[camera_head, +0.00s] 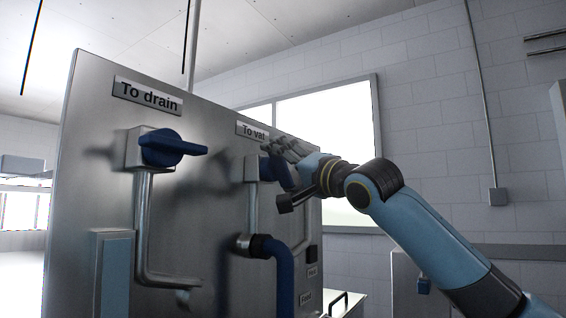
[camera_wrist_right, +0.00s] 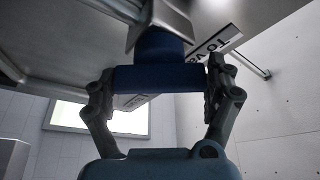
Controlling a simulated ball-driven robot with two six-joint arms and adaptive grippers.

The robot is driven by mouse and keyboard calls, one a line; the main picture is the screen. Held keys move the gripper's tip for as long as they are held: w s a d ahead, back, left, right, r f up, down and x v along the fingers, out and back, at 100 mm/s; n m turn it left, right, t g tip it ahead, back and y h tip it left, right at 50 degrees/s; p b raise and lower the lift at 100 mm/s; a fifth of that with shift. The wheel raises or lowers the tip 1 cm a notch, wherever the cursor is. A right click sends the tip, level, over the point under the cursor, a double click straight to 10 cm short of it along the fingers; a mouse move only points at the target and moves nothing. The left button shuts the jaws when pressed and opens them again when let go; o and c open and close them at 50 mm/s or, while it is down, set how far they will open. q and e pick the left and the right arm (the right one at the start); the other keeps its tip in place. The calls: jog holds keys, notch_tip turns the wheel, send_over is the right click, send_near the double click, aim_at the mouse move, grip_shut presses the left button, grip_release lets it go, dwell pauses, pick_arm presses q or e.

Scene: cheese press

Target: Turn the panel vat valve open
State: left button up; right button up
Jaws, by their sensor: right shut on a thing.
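The vat valve has a blue handle (camera_head: 272,170) under the "To vat" label (camera_head: 253,131) on the steel panel (camera_head: 90,180). My right gripper (camera_head: 283,160) comes from the right and is at this handle. In the right wrist view the blue handle (camera_wrist_right: 158,78) lies between the two fingers of my right gripper (camera_wrist_right: 158,85), which is shut on it. In the head view my gripper hides part of the handle, so its exact angle is hard to tell. My left gripper is in neither view.
A second blue valve handle (camera_head: 172,148) sits left under the "To drain" label (camera_head: 147,96), pointing sideways. A steel pipe (camera_head: 143,230) runs down from it. A blue hose (camera_head: 284,280) hangs below the vat valve. A bright window (camera_head: 330,125) is behind.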

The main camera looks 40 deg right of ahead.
aim_at(288, 168)
jog(key=m+g+h+p, duration=0.1)
jog(key=m+p, duration=0.1)
jog(key=m, duration=0.3)
jog(key=shift+r+p, duration=0.15)
jog(key=shift+p, duration=0.2)
jog(key=shift+m+g+p, duration=0.8)
jog(key=shift+m+p, duration=0.2)
jog(key=shift+m, duration=0.4)
jog(key=shift+f, duration=0.2)
jog(key=o, duration=1)
jog(key=shift+w, duration=0.1)
jog(key=shift+c, duration=0.2)
jog(key=s, duration=0.6)
jog(key=shift+d, duration=0.2)
jog(key=shift+s+a, duration=0.2)
jog(key=shift+s, duration=0.6)
